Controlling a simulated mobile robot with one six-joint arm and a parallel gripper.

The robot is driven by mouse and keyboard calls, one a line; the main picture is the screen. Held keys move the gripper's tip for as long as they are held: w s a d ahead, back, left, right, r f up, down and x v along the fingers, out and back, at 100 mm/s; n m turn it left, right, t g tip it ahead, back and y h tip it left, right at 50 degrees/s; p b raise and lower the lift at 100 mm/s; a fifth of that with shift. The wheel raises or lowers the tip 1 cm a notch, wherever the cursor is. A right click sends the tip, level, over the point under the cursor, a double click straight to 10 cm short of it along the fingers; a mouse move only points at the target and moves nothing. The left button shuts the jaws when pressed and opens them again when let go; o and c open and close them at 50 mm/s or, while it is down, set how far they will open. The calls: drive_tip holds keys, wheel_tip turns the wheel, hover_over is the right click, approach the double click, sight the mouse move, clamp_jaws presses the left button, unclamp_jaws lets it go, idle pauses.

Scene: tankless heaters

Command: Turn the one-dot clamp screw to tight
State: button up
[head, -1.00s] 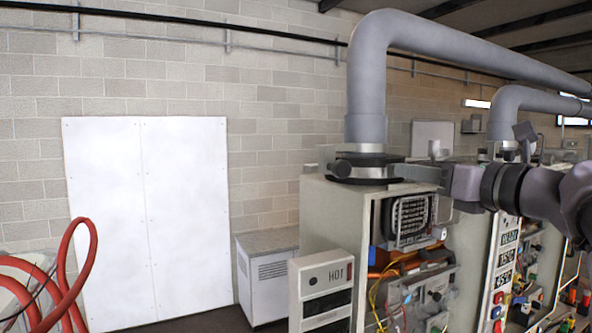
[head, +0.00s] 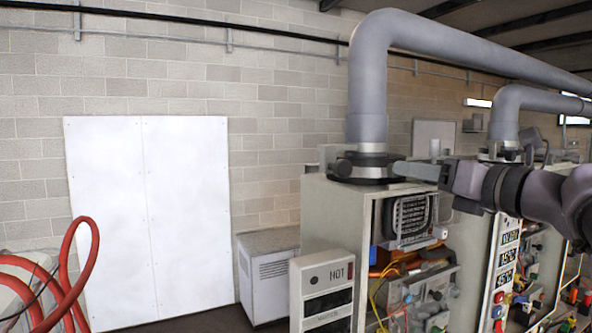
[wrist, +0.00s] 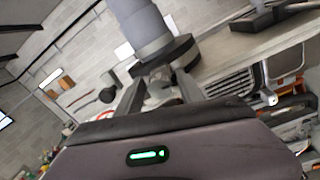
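The clamp (head: 365,170) is a dark ring around the foot of the thick grey flue pipe (head: 367,80), on top of the near heater cabinet (head: 330,220). A dark round knob (head: 343,168) shows at the ring's left side. In the wrist view the clamp ring (wrist: 172,58) lies just beyond my fingers. My gripper (wrist: 158,84) looks open, its fingers apart with grey clamp parts between them; whether they touch is unclear. In the head view my gripper (head: 418,165) reaches in from the right, beside the clamp. The screw's setting cannot be read.
A second grey flue pipe (head: 505,115) and more cabinets stand to the right, behind and below my arm. The near cabinet's open front shows wires and a fan grille (head: 408,217). Red hoses (head: 70,270) curl at the far left.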

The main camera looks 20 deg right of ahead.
drive_tip(key=shift+s, duration=0.1)
drive_tip(key=s+d+b, duration=0.2)
drive_tip(key=s, duration=1.5)
drive_tip(key=shift+s+f+b, duration=0.15)
drive_tip(key=shift+b, duration=0.15)
drive_tip(key=shift+c, duration=0.4)
